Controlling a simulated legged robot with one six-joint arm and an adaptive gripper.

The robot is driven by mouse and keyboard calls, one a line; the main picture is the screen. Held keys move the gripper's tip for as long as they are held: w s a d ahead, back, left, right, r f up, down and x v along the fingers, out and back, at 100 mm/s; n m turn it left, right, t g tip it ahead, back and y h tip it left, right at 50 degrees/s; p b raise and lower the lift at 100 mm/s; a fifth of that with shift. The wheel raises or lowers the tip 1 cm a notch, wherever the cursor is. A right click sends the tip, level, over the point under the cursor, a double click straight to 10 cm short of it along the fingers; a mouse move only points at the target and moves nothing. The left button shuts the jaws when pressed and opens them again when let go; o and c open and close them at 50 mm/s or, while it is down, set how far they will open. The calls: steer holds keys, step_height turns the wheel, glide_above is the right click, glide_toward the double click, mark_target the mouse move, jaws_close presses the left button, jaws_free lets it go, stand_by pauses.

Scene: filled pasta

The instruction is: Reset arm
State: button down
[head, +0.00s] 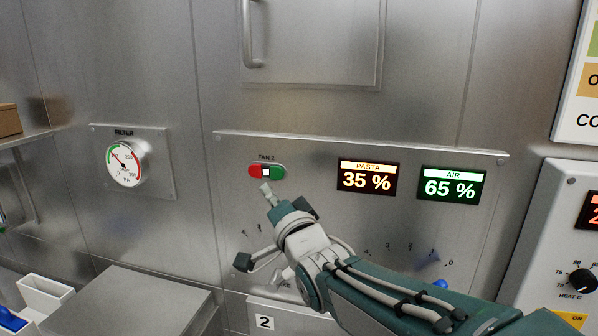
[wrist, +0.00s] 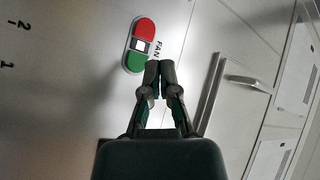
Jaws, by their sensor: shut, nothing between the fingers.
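My gripper (head: 266,191) is in front of the steel control panel (head: 305,150), just below the FAN 2 switch (head: 278,172). The switch has a red end, a white middle and a green end. In the wrist view my gripper (wrist: 160,68) is shut and empty, its fingertips together beside the switch (wrist: 144,31). I cannot tell whether the fingertips touch the panel. My arm reaches in from the lower right of the head view and hides part of the panel's lower markings.
The panel has a PASTA display (head: 367,178) reading 35 % and an AIR display (head: 452,186) reading 65 %. A FILTER gauge (head: 125,163) is on the left. A heat control box (head: 560,215) stands at the right. A door handle (head: 250,40) sticks out above.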

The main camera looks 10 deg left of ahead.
steer(key=s+d+f+g+h, duration=0.1)
steer(key=s+d+f+h, duration=0.15)
steer(key=d, duration=0.45)
steer(key=s+d+f+n+g+h, duration=0.1)
steer(key=d+f+h, duration=0.25)
steer(key=d, duration=0.35)
steer(key=s+d+f+g+h, duration=0.2)
steer(key=d+f+h, duration=0.1)
steer(key=d, duration=0.4)
steer(key=s+d+f+n+g+h, duration=0.1)
steer(key=s+d+f+g, duration=0.2)
steer(key=s, duration=0.5)
steer(key=s+d+f+n+g+h, duration=0.1)
steer(key=s+d+f+g+h, duration=0.1)
steer(key=s+d+f, duration=0.4)
steer(key=s+g, duration=0.1)
steer(key=s, duration=0.2)
steer(key=shift+d+f+n, duration=0.25)
steer(key=shift+f+n, duration=0.05)
